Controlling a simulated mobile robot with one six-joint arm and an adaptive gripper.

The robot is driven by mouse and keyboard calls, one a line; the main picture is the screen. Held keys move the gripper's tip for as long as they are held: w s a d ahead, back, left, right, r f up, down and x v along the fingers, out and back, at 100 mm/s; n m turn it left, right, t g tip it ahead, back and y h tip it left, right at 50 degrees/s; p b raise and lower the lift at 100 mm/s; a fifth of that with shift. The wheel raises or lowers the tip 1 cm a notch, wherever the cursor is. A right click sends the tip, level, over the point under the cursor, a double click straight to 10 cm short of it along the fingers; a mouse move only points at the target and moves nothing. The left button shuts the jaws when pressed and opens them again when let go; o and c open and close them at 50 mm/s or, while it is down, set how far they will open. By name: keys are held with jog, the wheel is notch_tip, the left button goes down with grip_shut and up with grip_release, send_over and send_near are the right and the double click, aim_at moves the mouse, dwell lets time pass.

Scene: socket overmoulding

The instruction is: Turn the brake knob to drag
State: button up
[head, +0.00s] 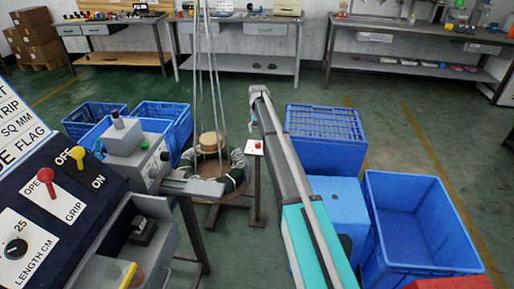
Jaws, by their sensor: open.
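A small red knob (257,145) sits on a white plate on a thin post, just right of a cable reel (211,167) with a wooden hub. I see no readable brake or drag mark, so I cannot tell its setting. My arm rises from the bottom middle to a pale joint above the post. My gripper (251,127) shows as a small dark part below that joint, just above and left of the red knob. It is open and seems empty and apart from the knob. The arm hides much of it.
A control panel (68,228) with red, yellow and black knobs and a grey machine (138,165) fill the left. Blue crates (410,215) stand right of my arm, others (163,116) behind the machine. Cables hang above the reel. Workbenches line the back; green floor between is clear.

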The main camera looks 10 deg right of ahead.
aim_at(258, 143)
jog(key=shift+f+b, duration=3.6)
jog(key=shift+f, duration=0.3)
grip_shut()
jog(key=shift+m, duration=1.9)
grip_release()
